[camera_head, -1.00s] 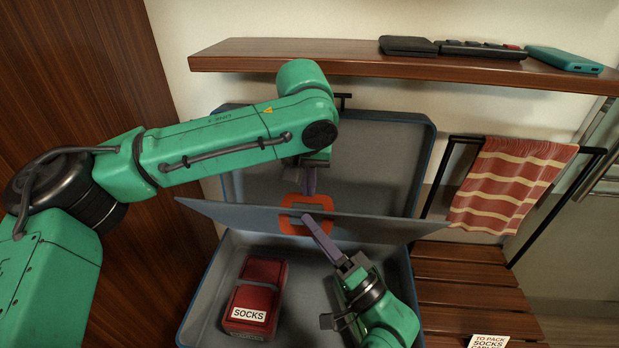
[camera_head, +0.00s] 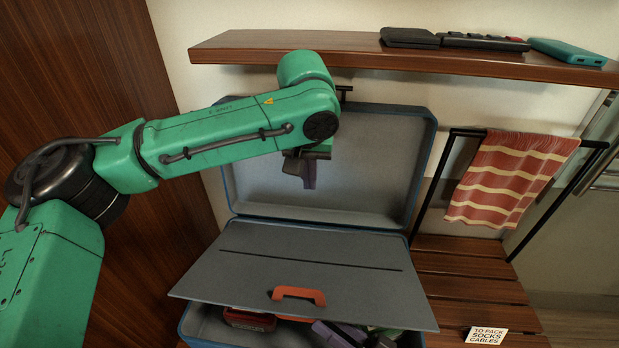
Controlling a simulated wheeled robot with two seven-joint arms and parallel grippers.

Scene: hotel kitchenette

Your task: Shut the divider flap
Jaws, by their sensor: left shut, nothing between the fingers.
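The grey divider flap (camera_head: 290,259) slopes forward over the suitcase base, its front edge raised above the front. Its orange handle (camera_head: 299,294) is near that front edge. The blue suitcase (camera_head: 423,180) has its lid open against the wall. My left gripper (camera_head: 308,183) is shut and empty, in front of the lid and above the flap's rear part, apart from it. My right gripper (camera_head: 335,334) shows at the bottom, under the flap's front edge and partly hidden by it; its opening is unclear. The red socks pack (camera_head: 249,320) lies in the base, mostly covered by the flap.
A wooden shelf (camera_head: 300,61) above holds dark devices and a teal box (camera_head: 567,52). A striped towel (camera_head: 508,180) hangs on a black rail at right. A card (camera_head: 485,335) reading "TO PACK SOCKS CABLES" lies on the slatted rack (camera_head: 465,288).

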